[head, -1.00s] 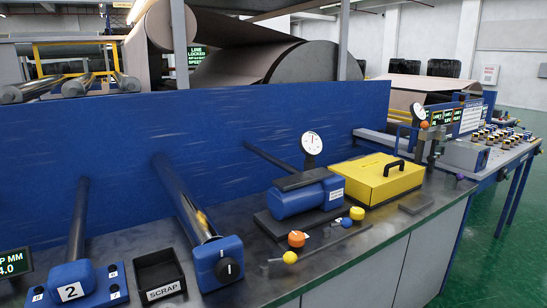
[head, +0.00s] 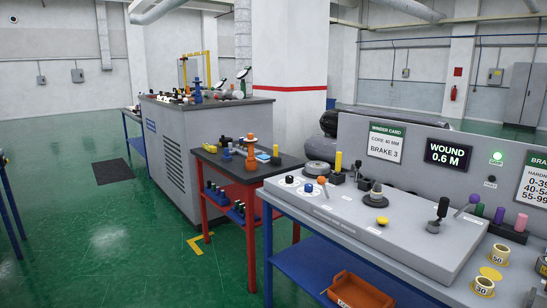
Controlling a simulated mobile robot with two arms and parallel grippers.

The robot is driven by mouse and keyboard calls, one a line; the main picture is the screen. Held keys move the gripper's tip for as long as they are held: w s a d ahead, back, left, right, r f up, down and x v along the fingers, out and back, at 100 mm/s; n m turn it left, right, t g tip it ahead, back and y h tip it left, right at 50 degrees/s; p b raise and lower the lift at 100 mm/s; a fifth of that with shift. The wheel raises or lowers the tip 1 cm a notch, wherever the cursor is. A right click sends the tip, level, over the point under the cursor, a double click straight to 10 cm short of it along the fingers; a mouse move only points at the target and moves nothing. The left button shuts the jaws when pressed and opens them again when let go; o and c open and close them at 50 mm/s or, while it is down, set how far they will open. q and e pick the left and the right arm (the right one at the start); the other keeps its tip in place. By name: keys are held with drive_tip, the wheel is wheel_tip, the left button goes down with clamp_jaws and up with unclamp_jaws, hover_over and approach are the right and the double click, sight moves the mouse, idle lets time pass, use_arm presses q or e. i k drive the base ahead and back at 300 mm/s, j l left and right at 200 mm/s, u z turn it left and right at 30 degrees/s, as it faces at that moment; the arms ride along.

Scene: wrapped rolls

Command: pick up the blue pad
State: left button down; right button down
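A small light-blue flat piece (head: 263,157) lies on the dark top of a red cart (head: 285,172) in the middle of the head view. It looks like the blue pad, but it is too small to be sure. It lies just right of an orange stacked post (head: 250,153), among other small items. Neither of my grippers is in view.
A grey control bench (head: 370,240) on a blue frame fills the right front, with an orange bin (head: 358,291) below. A grey cabinet (head: 190,145) stands behind the cart. Open green floor (head: 90,240) lies left, with a dark mat (head: 113,171).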

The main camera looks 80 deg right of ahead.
sight(227, 156)
drive_tip(key=z, duration=2.45)
drive_tip(key=i+j+u, duration=0.35)
drive_tip(key=i, duration=0.7)
drive_tip(key=i+u, duration=0.35)
drive_tip(key=i, duration=0.7)
